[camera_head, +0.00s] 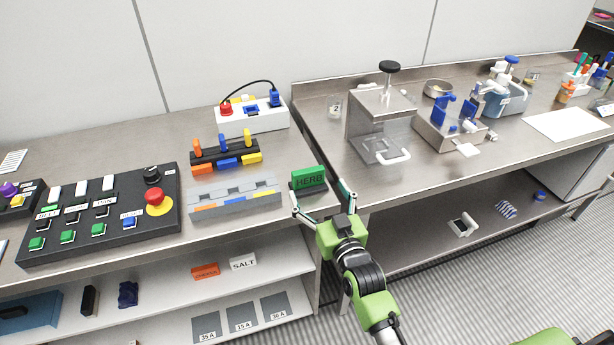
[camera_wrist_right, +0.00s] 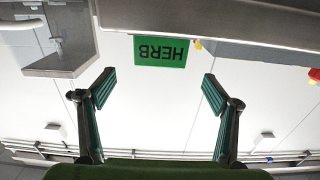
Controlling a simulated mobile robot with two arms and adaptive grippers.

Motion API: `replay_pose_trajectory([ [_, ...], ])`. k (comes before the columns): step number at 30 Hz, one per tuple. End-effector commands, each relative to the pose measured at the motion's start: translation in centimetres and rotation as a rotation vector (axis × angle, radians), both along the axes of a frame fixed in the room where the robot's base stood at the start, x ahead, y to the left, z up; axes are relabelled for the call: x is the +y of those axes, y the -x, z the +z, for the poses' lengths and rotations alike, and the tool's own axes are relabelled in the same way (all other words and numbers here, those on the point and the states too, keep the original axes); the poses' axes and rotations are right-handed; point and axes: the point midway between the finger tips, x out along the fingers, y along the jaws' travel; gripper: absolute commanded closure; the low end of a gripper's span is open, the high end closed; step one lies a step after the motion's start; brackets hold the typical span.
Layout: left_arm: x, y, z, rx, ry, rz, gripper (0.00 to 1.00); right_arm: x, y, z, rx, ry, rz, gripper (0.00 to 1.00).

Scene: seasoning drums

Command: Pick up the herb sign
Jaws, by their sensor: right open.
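The herb sign (camera_head: 309,178) is a green plate with the dark word HERB. It stands at the right end of the left bench, near its front edge. My right gripper (camera_head: 321,197) is open and empty, its two fingers spread to either side in front of the sign. In the right wrist view the sign (camera_wrist_right: 160,52) appears upside down, beyond the tips of the open right gripper (camera_wrist_right: 157,88) and between them, with no finger seen touching it. My left gripper is not in view.
A grey block with coloured tabs (camera_head: 236,196) lies just left of the sign. A black button panel (camera_head: 105,215) is farther left. A metal press (camera_head: 380,118) stands on the right bench (camera_head: 330,150). A SALT sign (camera_head: 243,262) and an orange sign (camera_head: 205,271) are on the shelf below.

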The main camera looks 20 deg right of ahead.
Motion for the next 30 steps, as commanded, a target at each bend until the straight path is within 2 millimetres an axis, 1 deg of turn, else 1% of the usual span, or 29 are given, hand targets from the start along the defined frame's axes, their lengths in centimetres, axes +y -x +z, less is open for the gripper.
replay_pose_trajectory([
  [1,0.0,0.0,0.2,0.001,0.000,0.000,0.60,0.0,-1.0,0.2,-0.002,0.000,0.000,0.18],
  [3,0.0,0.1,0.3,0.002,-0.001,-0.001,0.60,0.1,-1.9,0.1,-0.001,0.000,0.000,0.18],
  [6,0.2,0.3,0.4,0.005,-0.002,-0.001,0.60,0.1,-2.7,0.0,0.000,0.000,0.000,0.18],
  [11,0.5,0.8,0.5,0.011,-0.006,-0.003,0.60,0.1,-3.4,-0.1,0.002,0.000,0.000,0.18],
  [18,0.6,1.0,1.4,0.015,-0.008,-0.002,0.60,0.1,-6.1,-0.3,0.001,0.000,0.000,0.18],
  [21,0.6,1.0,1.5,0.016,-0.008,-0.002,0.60,0.2,-7.3,-0.4,0.001,0.000,0.000,0.18],
  [25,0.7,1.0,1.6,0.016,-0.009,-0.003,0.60,0.2,-8.0,-0.5,0.001,0.000,0.000,0.18],
  [30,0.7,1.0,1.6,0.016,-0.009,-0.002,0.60,0.2,-8.2,-0.6,0.002,0.000,0.000,0.18],
])
